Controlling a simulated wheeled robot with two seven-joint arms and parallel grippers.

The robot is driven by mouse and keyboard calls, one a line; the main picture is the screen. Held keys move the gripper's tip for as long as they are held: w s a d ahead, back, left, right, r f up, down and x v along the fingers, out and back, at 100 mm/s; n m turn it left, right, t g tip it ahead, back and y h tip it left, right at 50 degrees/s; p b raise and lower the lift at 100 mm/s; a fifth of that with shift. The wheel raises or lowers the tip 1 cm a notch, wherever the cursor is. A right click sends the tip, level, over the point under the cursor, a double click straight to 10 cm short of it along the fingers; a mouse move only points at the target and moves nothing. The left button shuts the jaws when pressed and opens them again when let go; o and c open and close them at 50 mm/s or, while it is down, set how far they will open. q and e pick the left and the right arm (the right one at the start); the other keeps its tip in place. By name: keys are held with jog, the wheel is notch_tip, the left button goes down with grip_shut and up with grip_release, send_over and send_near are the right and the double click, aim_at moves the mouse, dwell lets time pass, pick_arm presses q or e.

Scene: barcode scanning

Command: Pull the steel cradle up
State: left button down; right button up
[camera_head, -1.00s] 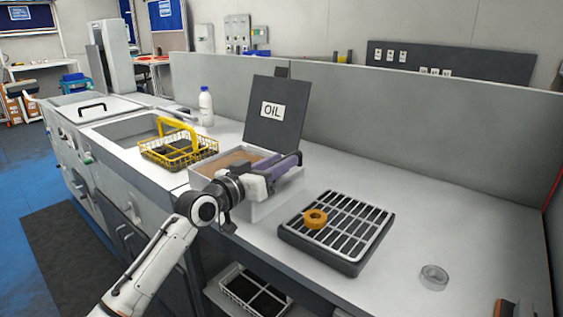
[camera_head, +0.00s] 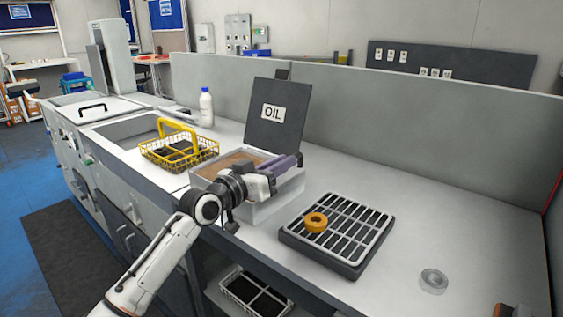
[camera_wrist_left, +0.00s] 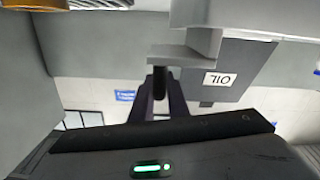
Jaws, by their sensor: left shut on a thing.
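The open oil box (camera_head: 275,208) stands on the bench, with brown oil (camera_head: 236,160) inside and a dark raised lid (camera_head: 275,115) labelled OIL. My left gripper (camera_head: 297,158) is over the box's right part, its purple-grey fingers shut together. In the left wrist view the fingers (camera_wrist_left: 161,78) close on a thin dark upright part beneath a grey metal bracket (camera_wrist_left: 187,52), which seems to be the steel cradle's. Most of the cradle is hidden by the arm and box in the head view. My right gripper is out of view.
A black tray with a grey grid (camera_head: 350,250) bears an orange ring (camera_head: 316,222). A clear ring (camera_head: 433,281) lies on the right; that bench area is mostly free.

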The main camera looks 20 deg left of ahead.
pick_arm(q)
notch_tip(320, 180, up, 7)
jog(key=p, duration=0.3)
jog(key=shift+f, duration=0.2)
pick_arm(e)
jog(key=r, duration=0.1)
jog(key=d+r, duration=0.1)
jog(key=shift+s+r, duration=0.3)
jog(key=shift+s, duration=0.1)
pick_arm(q)
jog(key=c, duration=1.8)
grip_release()
jog(key=shift+d+f, duration=0.1)
jog(key=shift+d, duration=0.05)
jog(key=shift+o, duration=0.2)
jog(key=shift+f, duration=0.15)
jog(key=b+v, duration=0.1)
jog(key=v, duration=0.9)
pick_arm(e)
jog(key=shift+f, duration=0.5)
